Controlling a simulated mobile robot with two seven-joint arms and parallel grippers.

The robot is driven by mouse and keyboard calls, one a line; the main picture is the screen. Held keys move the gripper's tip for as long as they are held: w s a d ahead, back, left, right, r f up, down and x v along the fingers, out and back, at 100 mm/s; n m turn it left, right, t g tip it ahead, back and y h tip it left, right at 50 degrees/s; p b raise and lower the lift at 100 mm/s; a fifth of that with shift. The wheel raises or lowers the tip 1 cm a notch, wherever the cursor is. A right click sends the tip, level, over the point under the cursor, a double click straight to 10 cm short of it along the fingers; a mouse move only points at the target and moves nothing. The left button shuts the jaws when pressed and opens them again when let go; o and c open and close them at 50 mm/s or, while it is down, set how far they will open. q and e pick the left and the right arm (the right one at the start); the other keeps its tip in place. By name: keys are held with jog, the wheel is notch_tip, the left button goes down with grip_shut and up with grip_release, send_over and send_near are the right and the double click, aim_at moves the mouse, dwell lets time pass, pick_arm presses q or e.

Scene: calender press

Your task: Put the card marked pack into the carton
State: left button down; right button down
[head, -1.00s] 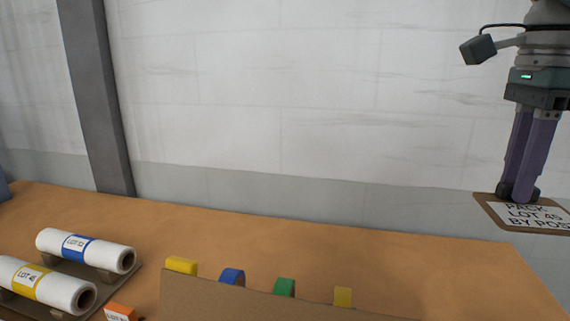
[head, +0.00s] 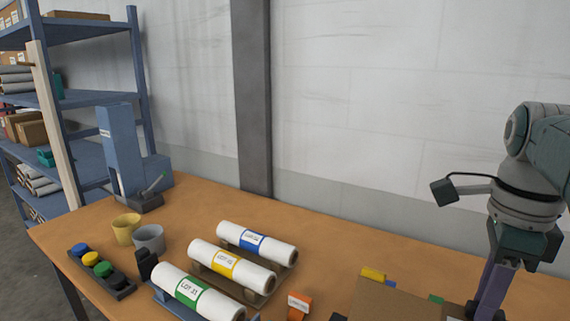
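The carton (head: 395,302) is a brown cardboard box at the lower right, cut off by the bottom edge; its inside is not shown. My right gripper (head: 486,311) points down at the carton's right side, its purple fingers close together. Only a small pale edge shows by its fingertips at the bottom of the picture, which fits the card marked pack; its writing is out of view. I cannot tell whether the card is above or inside the carton. My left gripper is not in view.
White rolls with blue (head: 256,243), yellow (head: 232,266) and green (head: 197,294) bands lie on stands left of the carton. An orange block (head: 298,306) sits between. Cups (head: 149,239), a button box (head: 102,272) and a blue machine (head: 124,150) stand further left.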

jog(key=shift+s+a+f, duration=0.1)
jog(key=shift+a+f, duration=0.1)
notch_tip(320, 180, down, 6)
jog(key=b, duration=0.6)
jog(key=shift+d+r, duration=0.15)
jog(key=c, duration=0.7)
grip_release()
